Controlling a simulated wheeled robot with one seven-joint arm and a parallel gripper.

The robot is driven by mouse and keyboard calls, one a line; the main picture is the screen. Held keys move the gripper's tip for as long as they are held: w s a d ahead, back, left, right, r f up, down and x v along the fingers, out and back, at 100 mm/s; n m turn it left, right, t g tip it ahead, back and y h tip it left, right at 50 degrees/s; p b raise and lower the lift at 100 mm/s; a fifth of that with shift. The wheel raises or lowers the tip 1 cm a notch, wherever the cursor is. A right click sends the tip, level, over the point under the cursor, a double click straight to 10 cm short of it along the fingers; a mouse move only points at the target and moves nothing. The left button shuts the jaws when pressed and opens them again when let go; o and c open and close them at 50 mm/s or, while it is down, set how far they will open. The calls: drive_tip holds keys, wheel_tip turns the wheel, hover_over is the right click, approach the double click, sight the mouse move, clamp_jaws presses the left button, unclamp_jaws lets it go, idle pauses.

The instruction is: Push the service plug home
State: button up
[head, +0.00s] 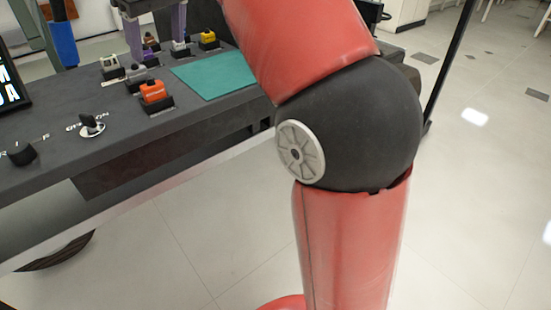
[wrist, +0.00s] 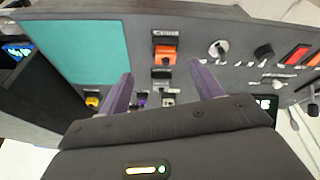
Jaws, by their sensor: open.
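An orange plug-like block (head: 152,91) sits in a dark socket on the grey panel; it also shows near the middle of the wrist view (wrist: 165,53). It may be the service plug, but its label is too small to read, and I cannot tell how deep it sits. My gripper (head: 159,52) has purple fingers set apart with nothing seen between them. In the head view they are above and behind the orange block, over the smaller connectors. In the wrist view the gripper's fingertips (wrist: 163,76) lie on either side of the block's column, apart from it.
Smaller connectors, including a yellow one (head: 208,37) and a grey one (head: 134,73), stand close by. A rotary switch (head: 91,125) and a black knob (head: 22,153) rise from the panel. A screen (head: 10,88) stands at left.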

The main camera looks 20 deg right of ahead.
drive_tip(key=s+d+f+m+t, duration=0.1)
drive_tip(key=s+d+f+m, duration=0.2)
drive_tip(key=s+d+f, duration=0.3)
drive_tip(key=s+d+f+m+t+h, duration=0.1)
drive_tip(key=s+d+f+m, duration=0.2)
drive_tip(key=s+f, duration=1.2)
drive_tip(key=d+f, duration=0.3)
drive_tip(key=f, duration=0.1)
drive_tip(key=shift+m+h, duration=0.3)
drive_tip(key=shift+s, duration=0.1)
drive_tip(key=shift+c, duration=0.4)
